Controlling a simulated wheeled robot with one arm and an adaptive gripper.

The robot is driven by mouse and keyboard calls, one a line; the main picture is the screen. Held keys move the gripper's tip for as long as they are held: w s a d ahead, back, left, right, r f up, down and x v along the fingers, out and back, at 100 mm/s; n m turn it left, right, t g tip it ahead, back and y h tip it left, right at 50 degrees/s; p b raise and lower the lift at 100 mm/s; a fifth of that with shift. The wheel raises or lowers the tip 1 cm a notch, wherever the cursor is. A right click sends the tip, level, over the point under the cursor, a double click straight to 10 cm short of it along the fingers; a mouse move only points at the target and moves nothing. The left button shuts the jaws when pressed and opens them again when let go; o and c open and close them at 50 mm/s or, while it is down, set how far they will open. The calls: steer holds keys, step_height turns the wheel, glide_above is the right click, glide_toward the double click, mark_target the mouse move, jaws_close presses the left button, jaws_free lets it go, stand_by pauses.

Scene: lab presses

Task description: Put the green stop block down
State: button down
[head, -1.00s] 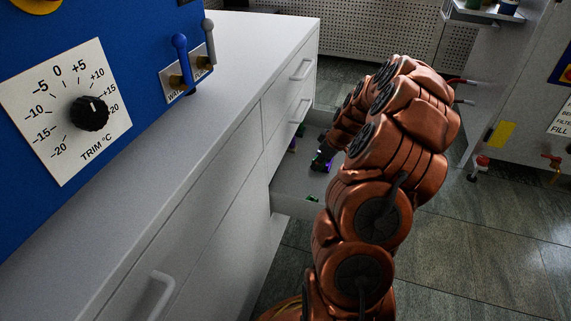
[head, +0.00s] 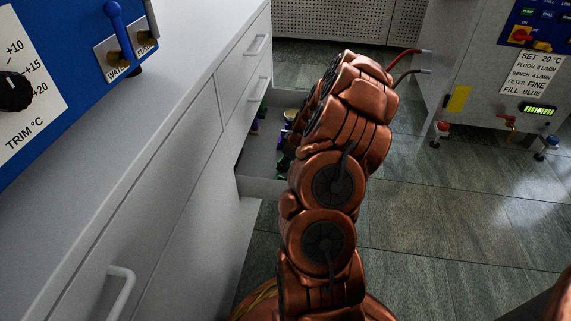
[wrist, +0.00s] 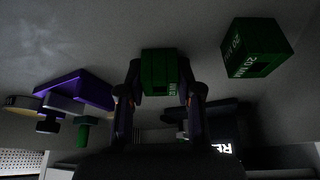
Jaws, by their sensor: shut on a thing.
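My gripper (wrist: 163,74) is shut on a green block (wrist: 159,70), which sits between its two fingertips in the wrist view. Lettering shows on the block's right side. A second green block (wrist: 256,48), marked 20 MM, lies apart to the right on the grey surface. In the head view my arm hides most of my gripper and the held block, which are at the open drawer (head: 262,187). Whether the held block touches the drawer floor I cannot tell.
In the wrist view a purple piece (wrist: 85,88) lies left of my gripper, with a yellowish round thing (wrist: 22,103) and a small green part (wrist: 83,133) nearby. In the head view the white bench (head: 190,70) stands left of my arm. Open floor (head: 450,220) lies to the right.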

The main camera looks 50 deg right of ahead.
steer(key=c, duration=0.8)
jaws_free()
steer(key=shift+o, duration=0.2)
